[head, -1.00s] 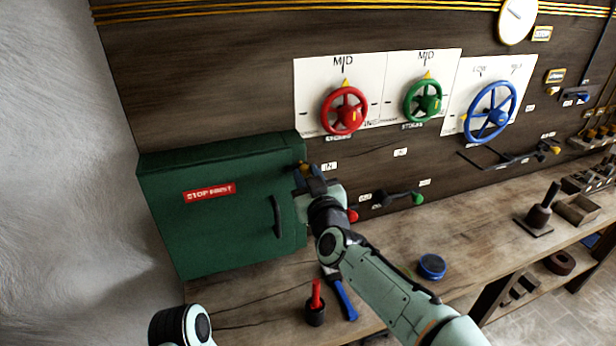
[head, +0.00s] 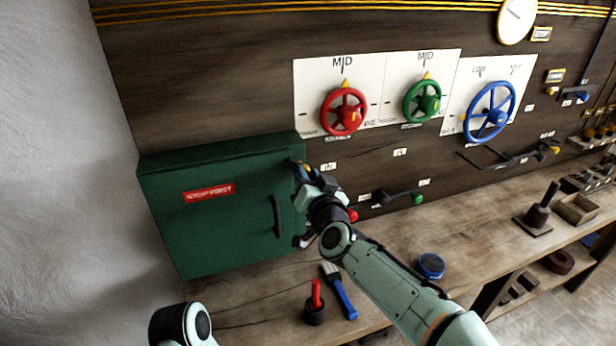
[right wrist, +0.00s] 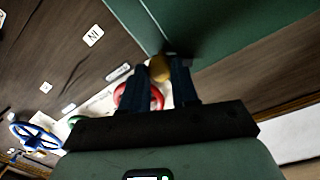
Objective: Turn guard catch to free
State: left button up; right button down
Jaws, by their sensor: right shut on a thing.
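The green guard box (head: 235,235) stands shut against the wall at the left of the bench, with a red label and a black handle on its front. The catch is a small yellow piece (right wrist: 159,68) at the box's right edge, near the top. My right gripper (head: 303,172) is at that edge. In the right wrist view its two dark fingers (right wrist: 178,75) are shut on the yellow catch, one on each side. The catch is mostly hidden by my gripper in the head view. Of my left arm only a link shows at the bottom left; its gripper is out of view.
Red (head: 343,111), green (head: 422,101) and blue (head: 490,112) handwheels are on the wall. A green-knobbed lever (head: 400,197) sits below them.

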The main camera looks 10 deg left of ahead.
pick_arm(q)
jog(key=shift+s+f+b, duration=0.2)
jog(key=shift+f+b, duration=0.2)
jog(key=shift+f, duration=0.05)
pick_arm(e)
jog(key=m, duration=1)
jog(key=shift+g+y, duration=0.3)
jog(key=shift+g, duration=0.1)
jog(key=shift+m, duration=0.4)
jog(key=shift+r, duration=0.1)
jog(key=c, duration=0.8)
grip_release()
jog(key=shift+w, duration=0.1)
jog(key=shift+c, duration=0.2)
pick_arm(q)
jog(key=shift+s, duration=0.1)
pick_arm(e)
jog(key=shift+d, duration=0.15)
